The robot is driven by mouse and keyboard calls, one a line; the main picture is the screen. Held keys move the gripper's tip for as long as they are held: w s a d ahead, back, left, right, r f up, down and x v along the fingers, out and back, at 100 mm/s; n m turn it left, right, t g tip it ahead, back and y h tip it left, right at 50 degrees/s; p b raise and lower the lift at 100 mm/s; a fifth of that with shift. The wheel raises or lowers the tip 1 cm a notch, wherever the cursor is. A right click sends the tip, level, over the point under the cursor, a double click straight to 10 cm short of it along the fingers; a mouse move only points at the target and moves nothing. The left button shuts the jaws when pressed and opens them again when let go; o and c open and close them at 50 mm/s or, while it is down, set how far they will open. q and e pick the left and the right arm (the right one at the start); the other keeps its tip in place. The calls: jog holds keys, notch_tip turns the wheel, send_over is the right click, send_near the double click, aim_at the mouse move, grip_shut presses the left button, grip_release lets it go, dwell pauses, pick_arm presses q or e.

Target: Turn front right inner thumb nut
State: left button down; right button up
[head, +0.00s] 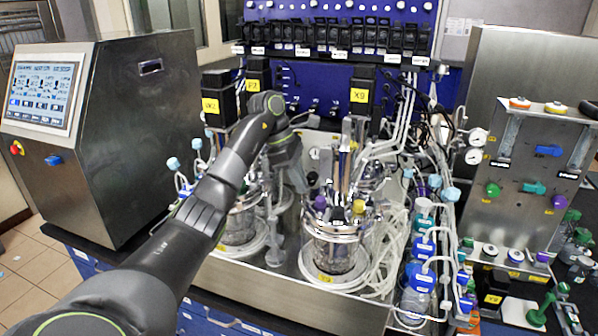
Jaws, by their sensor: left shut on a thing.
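My left arm comes in from the lower left, and its gripper (301,186) points down at the left, inner side of the right glass bioreactor vessel (334,252). The gripper is shut at the left rim of this vessel's metal head plate (335,228). The thumb nut between its fingertips is hidden by the gripper and too small to make out. A purple cap (320,203) and a yellow cap (359,207) stand on the head plate, right of the gripper. The left vessel (238,226) stands partly behind my arm. My right gripper is not in view.
Tubing coils (378,255) and bottles with blue caps (423,280) crowd the right of the vessel. A steel cabinet with a screen (42,95) stands at left, a valve panel (535,165) at right. Black motors with yellow labels (360,94) rise behind.

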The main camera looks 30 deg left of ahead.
pick_arm(q)
jog(key=shift+f+m+g+p, duration=0.1)
jog(key=shift+m+g+p, duration=0.4)
jog(key=shift+m+p, duration=0.6)
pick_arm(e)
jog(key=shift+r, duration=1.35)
pick_arm(q)
jog(key=c, duration=1.3)
grip_release()
jog(key=shift+w, duration=0.15)
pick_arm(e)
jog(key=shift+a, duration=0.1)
